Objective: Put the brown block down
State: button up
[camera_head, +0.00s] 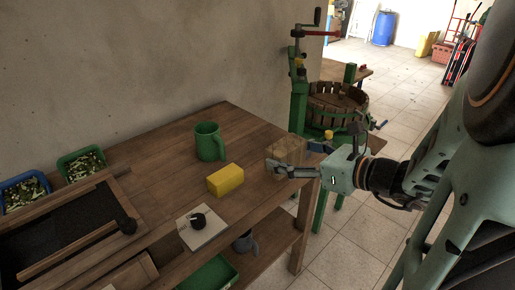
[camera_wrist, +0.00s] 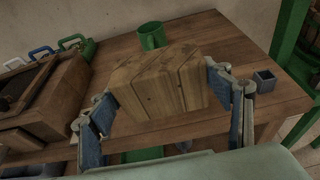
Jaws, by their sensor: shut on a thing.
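The brown block (camera_head: 284,151) is a wooden block with visible grain at the right end of the workbench (camera_head: 165,160). My gripper (camera_head: 294,161) reaches in from the right and is shut on it. In the wrist view the brown block (camera_wrist: 160,85) sits between the two blue-grey fingers, one at each side. The block is over the tabletop near its right edge. I cannot tell whether its underside touches the wood, as the block hides that area.
A green mug (camera_head: 208,142) and a yellow block (camera_head: 225,180) stand left of the brown block. A white tile (camera_head: 204,235) with a dark round item lies at the front. A small grey box (camera_wrist: 264,78) stands right of my gripper. A green-framed press (camera_head: 338,105) stands beyond the bench.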

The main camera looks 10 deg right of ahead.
jog(key=w+f+b, duration=0.1)
jog(key=w+f, duration=0.1)
jog(key=w, duration=0.1)
jog(key=w+f, duration=0.3)
jog(key=w, duration=0.1)
jog(key=w+f+b, duration=0.1)
jog(key=w+f, duration=0.1)
jog(key=w, duration=0.1)
jog(key=shift+w+d+f+b, duration=0.3)
jog(key=shift+f, duration=0.05)
jog(key=shift+w+f, duration=0.45)
jog(key=shift+f, duration=0.1)
jog(key=shift+w+f+b, duration=0.15)
jog(key=shift+f+b, duration=0.45)
jog(key=shift+f, duration=1)
jog(key=shift+f, duration=0.2)
jog(key=o, duration=1.4)
